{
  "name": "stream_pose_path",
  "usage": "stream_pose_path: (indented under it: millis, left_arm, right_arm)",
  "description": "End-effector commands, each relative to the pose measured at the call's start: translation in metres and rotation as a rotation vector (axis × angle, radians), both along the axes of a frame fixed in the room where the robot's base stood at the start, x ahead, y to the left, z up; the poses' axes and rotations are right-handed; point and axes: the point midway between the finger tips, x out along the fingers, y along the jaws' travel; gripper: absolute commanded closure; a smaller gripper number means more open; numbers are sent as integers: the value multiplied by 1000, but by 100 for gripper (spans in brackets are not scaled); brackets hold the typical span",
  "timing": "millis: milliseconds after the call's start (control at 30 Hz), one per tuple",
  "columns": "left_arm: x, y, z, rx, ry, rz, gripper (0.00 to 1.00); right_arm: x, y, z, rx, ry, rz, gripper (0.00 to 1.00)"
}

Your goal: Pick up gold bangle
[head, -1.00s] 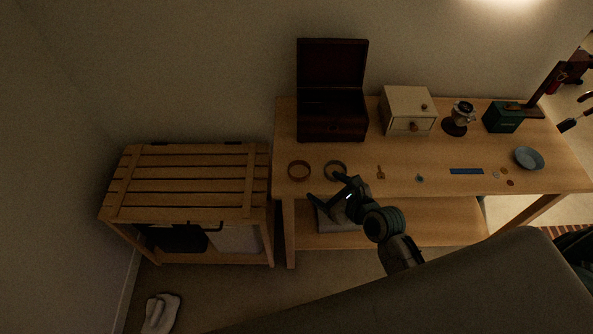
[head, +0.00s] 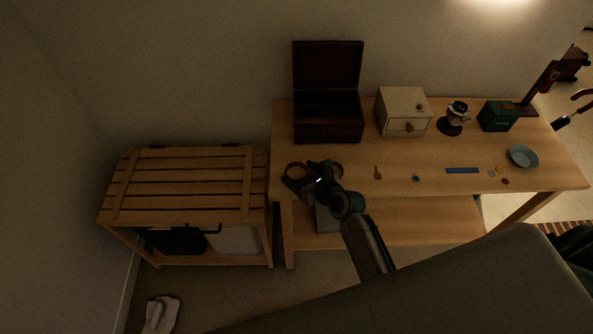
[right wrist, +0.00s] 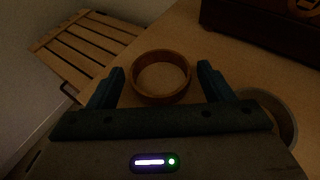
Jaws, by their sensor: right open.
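A gold-brown bangle (head: 297,164) lies flat near the front left corner of the wooden table. In the right wrist view the same bangle (right wrist: 160,97) sits between and just beyond my fingertips, with its whole ring showing. My right gripper (head: 303,175) is open at the bangle, with one finger on each side in the wrist view (right wrist: 162,72); nothing is held. A second, greyer ring (head: 337,165) lies just to the right, partly hidden by my gripper; it also shows in the wrist view (right wrist: 283,117). My left gripper is not in view.
An open dark wooden box (head: 329,131) stands behind the rings. A cream drawer box (head: 398,107), a green box (head: 497,116) and a blue bowl (head: 523,156) stand to the right. Small items, including a key (head: 377,172), lie along the front. A slatted crate (head: 185,184) stands left.

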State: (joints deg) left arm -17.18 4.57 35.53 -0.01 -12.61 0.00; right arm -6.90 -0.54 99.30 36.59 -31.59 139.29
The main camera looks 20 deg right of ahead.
Motion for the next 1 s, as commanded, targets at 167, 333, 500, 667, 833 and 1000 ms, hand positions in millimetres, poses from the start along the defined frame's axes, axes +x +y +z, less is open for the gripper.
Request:
stream_pose_path:
  millis: [167, 333, 500, 667, 833, 1000]
  left_arm:
    - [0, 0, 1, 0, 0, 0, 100]
    - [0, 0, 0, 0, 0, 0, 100]
    - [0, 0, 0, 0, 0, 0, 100]
    - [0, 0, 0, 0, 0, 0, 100]
    - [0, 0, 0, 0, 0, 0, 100]
    - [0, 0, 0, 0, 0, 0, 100]
  right_arm:
    - [5, 2, -3, 1, 1, 1, 26]
    - [5, 2, -3, 0, 1, 0, 34]
    - [5, 2, -3, 0, 1, 0, 60]
    - [5, 2, -3, 0, 1, 0, 60]
    - [5, 2, 1, -1, 0, 0, 60]
    - [5, 2, 15, -1, -2, 1, 60]
